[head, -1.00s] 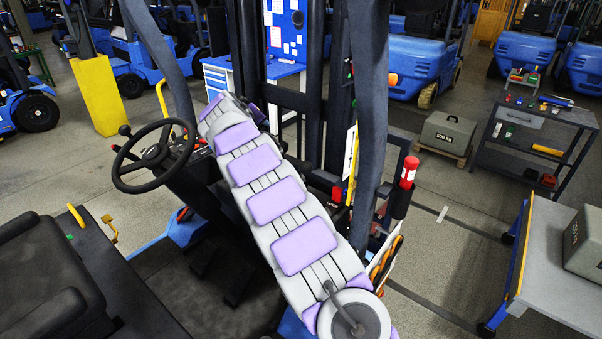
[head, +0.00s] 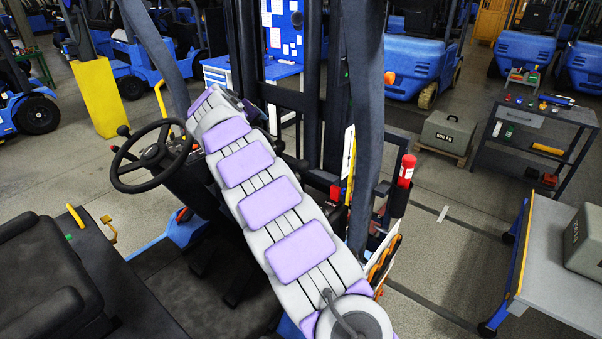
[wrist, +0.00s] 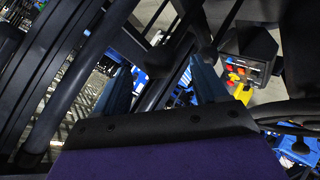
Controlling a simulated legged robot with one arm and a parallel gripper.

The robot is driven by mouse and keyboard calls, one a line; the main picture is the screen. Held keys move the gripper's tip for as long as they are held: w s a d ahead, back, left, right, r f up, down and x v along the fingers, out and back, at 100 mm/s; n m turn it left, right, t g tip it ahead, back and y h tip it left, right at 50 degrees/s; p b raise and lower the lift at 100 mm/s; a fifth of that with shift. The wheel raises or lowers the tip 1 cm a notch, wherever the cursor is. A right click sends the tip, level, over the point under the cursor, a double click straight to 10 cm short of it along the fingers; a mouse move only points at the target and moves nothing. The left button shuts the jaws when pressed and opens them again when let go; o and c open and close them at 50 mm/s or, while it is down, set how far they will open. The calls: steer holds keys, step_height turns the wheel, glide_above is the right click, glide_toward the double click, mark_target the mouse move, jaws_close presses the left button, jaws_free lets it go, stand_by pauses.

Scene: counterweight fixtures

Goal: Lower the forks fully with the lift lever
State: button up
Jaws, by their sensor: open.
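My arm reaches forward across the forklift cab in the head view, its far end beside the steering wheel (head: 152,157). My gripper (wrist: 160,82) shows in the wrist view as two blue fingers spread apart, with nothing held between them. Its fingers are hidden in the head view. Small red and orange parts (head: 194,147) show just right of the wheel, partly behind my arm; I cannot tell which is the lift lever. The dark mast (head: 311,100) stands upright in front of the cab. The forks cannot be made out.
A black seat (head: 45,275) is at the left. A dark cab pillar (head: 365,120) rises right of my arm. A grey trolley (head: 560,250) is at the right, with a tool cart (head: 535,135) and a 500 kg weight (head: 447,133) behind.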

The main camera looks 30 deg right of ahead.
steer(key=v, duration=0.7)
steer(key=shift+w, duration=0.1)
stand_by(0.5)
steer(key=s+d+f+m+g+b, duration=0.2)
steer(key=s+f+g+b, duration=0.15)
steer(key=s, duration=0.95)
steer(key=s+a+f+g+y+b, duration=0.2)
steer(key=s+a+f, duration=0.2)
steer(key=s+f, duration=0.4)
steer(key=s+a+f+g+y+b, duration=0.2)
steer(key=s+f, duration=0.6)
steer(key=s, duration=1.4)
steer(key=s+a+f+g+y+b, duration=0.2)
steer(key=s+a+f, duration=0.5)
steer(key=s, duration=0.8)
steer(key=shift+f+y, duration=0.75)
steer(key=shift+y, duration=0.05)
